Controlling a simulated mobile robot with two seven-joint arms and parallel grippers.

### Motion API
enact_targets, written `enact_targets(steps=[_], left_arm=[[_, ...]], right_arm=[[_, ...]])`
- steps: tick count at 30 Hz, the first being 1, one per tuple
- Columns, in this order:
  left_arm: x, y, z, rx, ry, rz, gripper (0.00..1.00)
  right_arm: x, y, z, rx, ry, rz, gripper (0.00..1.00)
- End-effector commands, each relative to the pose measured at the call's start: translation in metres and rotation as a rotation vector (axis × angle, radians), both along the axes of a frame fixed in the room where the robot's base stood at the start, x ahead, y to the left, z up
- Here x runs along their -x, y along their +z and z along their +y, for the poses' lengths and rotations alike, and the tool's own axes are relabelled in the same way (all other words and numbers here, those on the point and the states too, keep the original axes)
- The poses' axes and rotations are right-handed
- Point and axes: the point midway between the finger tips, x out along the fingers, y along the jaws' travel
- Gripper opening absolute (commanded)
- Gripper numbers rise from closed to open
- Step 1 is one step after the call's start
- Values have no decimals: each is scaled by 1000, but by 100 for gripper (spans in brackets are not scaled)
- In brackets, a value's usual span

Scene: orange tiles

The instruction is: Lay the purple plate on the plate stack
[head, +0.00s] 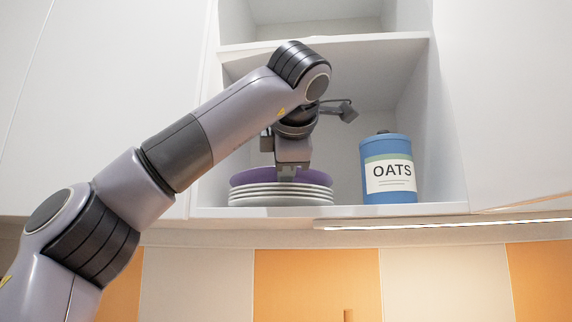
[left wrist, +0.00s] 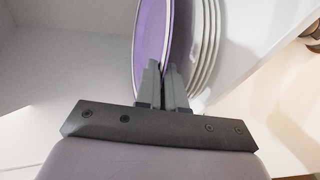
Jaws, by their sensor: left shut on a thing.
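The purple plate (head: 245,177) is at the top of the white plate stack (head: 281,197) on the lower shelf of the open cabinet. My left gripper (head: 287,174) is shut on the near rim of the purple plate. In the left wrist view the fingers (left wrist: 164,88) pinch the edge of the purple plate (left wrist: 150,40), with the white plates (left wrist: 205,50) close beside it. In the head view the purple plate looks slightly tilted, its far side higher. I cannot tell whether it touches the top white plate. My right gripper is not in view.
A blue oats canister (head: 387,170) stands on the same shelf to the right of the stack, with a gap between. The cabinet's side walls and the upper shelf (head: 400,38) enclose the space. A light strip (head: 440,224) runs under the cabinet.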

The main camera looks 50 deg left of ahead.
Motion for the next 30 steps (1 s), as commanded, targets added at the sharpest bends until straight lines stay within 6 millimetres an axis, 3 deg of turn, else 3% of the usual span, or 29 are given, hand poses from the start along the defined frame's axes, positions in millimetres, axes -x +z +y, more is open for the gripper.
enact_targets(steps=[14,15,17,26,30], left_arm=[[1,-5,0,-1,-1,-4,0],[1,-5,0,-1,-1,-4,21],[1,-5,0,-1,-1,-4,38],[1,-6,-2,2,-1,2,38],[11,1,-15,-1,-3,-1,38]], right_arm=[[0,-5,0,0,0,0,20],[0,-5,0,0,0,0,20],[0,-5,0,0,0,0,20],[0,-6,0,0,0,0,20],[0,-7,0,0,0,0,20]])
